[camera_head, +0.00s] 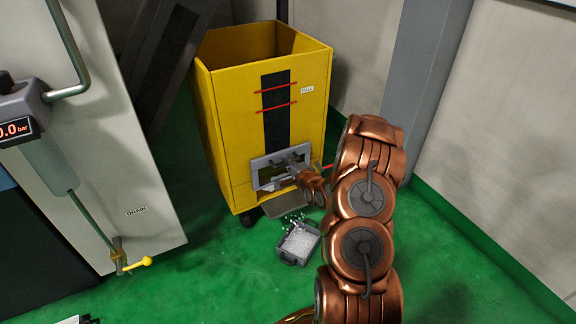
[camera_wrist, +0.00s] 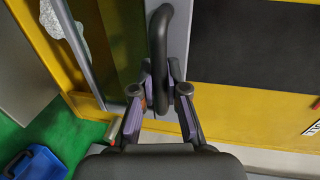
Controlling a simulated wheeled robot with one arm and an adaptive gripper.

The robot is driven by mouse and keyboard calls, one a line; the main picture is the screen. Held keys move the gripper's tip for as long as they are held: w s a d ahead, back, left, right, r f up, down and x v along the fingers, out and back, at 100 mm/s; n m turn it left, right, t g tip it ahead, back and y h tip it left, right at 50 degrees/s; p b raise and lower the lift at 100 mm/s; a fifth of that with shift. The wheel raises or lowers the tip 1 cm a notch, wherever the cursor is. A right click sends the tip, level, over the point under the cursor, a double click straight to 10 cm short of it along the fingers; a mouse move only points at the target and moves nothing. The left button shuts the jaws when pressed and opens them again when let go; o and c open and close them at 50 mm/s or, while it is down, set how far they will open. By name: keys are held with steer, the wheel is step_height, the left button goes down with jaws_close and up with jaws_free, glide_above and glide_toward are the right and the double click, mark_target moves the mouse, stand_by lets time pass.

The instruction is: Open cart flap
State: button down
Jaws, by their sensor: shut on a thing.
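The yellow cart (camera_head: 225,110) stands on the green floor. Its grey flap (camera_head: 263,163) is low on the front, partly hidden by my gripper (camera_head: 292,168). In the wrist view the flap shows as a grey panel (camera_wrist: 181,25) with a black bar handle (camera_wrist: 161,22). My gripper (camera_wrist: 160,82) has its fingers on both sides of this handle and is shut on it. Left of the panel, a dark olive area and white granules (camera_wrist: 68,18) show. How far the flap stands open is hard to tell.
A small tray (camera_head: 292,260) of white granules sits on the floor below the cart, with loose granules near it. A grey machine with a yellow-handled drain valve (camera_head: 136,262) stands at left. A pillar (camera_head: 425,80) and wall are at right. Front-left floor is mostly clear.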

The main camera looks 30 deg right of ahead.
steer(key=c, duration=1.2)
jaws_free()
steer(key=shift+s, duration=0.1)
steer(key=v, duration=1.2)
steer(key=shift+r, duration=0.1)
